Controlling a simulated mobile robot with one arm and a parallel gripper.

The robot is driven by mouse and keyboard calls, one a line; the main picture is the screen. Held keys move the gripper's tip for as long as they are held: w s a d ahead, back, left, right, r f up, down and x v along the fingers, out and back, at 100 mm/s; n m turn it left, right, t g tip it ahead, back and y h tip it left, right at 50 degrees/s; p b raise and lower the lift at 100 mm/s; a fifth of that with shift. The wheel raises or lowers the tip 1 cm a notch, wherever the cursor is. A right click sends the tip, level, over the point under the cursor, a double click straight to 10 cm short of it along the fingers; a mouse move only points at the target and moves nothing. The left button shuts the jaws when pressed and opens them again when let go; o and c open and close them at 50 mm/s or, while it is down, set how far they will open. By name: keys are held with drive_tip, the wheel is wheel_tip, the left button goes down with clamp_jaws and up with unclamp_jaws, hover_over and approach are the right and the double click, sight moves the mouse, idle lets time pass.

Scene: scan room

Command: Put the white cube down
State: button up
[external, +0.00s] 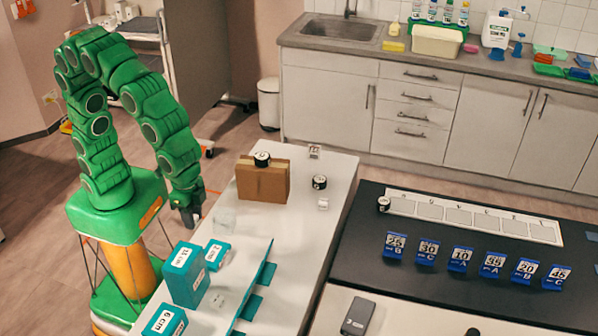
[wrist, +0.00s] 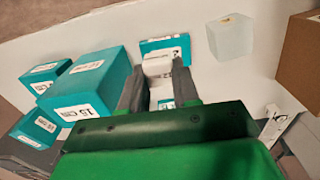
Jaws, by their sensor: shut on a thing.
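My gripper (external: 190,217) hangs at the left edge of the white table (external: 285,222), low beside the translucent block. In the wrist view, my gripper (wrist: 158,82) has its two grey fingers on either side of a small white cube (wrist: 157,67), shut on it. The cube's lower part and its height above the table are hard to tell. In the external view I cannot make out the held cube.
Teal labelled boxes (external: 186,274) stand at the table's front left. A translucent block (external: 223,221) and a brown box (external: 262,180) stand farther back. Another small white cube (external: 323,203) lies right of the brown box. Bare tabletop lies between these things.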

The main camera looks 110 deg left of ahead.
drive_tip(key=shift+s+a+r, duration=0.2)
drive_tip(key=shift+s+r, duration=0.1)
drive_tip(key=shift+s, duration=0.3)
drive_tip(key=w+a+f, duration=0.2)
drive_tip(key=w+a, duration=0.3)
drive_tip(key=w, duration=0.3)
drive_tip(key=w+a+f, duration=0.2)
drive_tip(key=w+a, duration=0.3)
drive_tip(key=w, duration=0.3)
drive_tip(key=w+a+f, duration=0.3)
drive_tip(key=w+a, duration=0.2)
drive_tip(key=w, duration=0.4)
drive_tip(key=shift+f, duration=0.1)
hover_over(348, 250)
drive_tip(key=s, duration=0.1)
wheel_tip(348, 250, down, 5)
drive_tip(key=shift+w, duration=0.5)
wheel_tip(348, 250, down, 11)
drive_tip(key=shift+r, duration=0.2)
